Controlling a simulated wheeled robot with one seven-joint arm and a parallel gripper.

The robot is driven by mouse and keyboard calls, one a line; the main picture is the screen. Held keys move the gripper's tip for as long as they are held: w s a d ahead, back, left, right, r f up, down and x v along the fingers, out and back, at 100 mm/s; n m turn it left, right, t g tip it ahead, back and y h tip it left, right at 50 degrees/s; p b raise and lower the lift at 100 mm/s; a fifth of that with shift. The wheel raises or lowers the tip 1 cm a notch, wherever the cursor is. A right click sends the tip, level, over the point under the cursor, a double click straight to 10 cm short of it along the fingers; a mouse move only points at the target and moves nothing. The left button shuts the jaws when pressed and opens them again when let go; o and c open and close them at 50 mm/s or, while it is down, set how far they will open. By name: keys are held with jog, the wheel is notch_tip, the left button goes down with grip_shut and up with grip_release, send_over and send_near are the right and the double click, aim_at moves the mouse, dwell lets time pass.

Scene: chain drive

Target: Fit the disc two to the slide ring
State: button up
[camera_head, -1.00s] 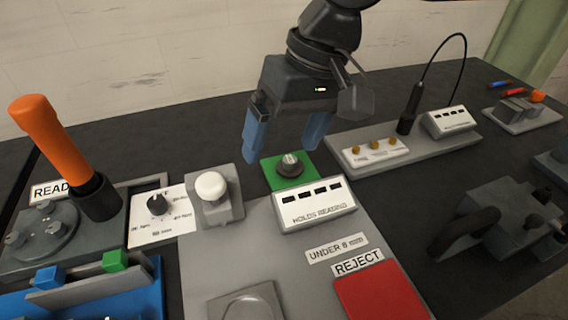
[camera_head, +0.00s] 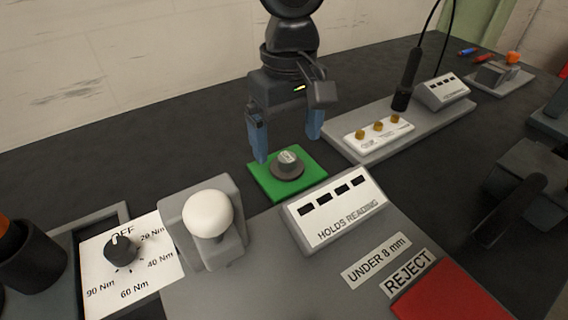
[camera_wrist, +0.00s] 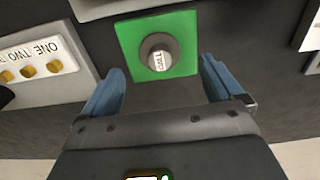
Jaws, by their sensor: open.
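A small round piece, a dark round base with a pale labelled knob on top (camera_head: 287,168), sits on a green square pad (camera_head: 262,185). In the wrist view the same piece (camera_wrist: 158,57) lies between and ahead of my fingertips, its label too small to read surely. My gripper (camera_head: 289,146) is open and empty above the pad, with one blue finger to each side of the piece. The fingers (camera_wrist: 162,66) appear apart from it. I cannot tell for sure which thing is disc two or the slide ring.
A HOLDS READING display box (camera_head: 335,208) stands just in front of the pad. A white-topped button (camera_head: 208,213) and a torque dial (camera_head: 122,250) are at front left. A grey rail with a switch plate (camera_head: 378,133) and a black probe (camera_head: 407,80) is to the right. A red REJECT area (camera_head: 452,300) is in front.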

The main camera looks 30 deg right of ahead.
aim_at(287, 156)
notch_tip(287, 156, down, 4)
jog(key=shift+w+f, duration=0.1)
jog(key=shift+f, duration=0.15)
jog(key=c, duration=1.3)
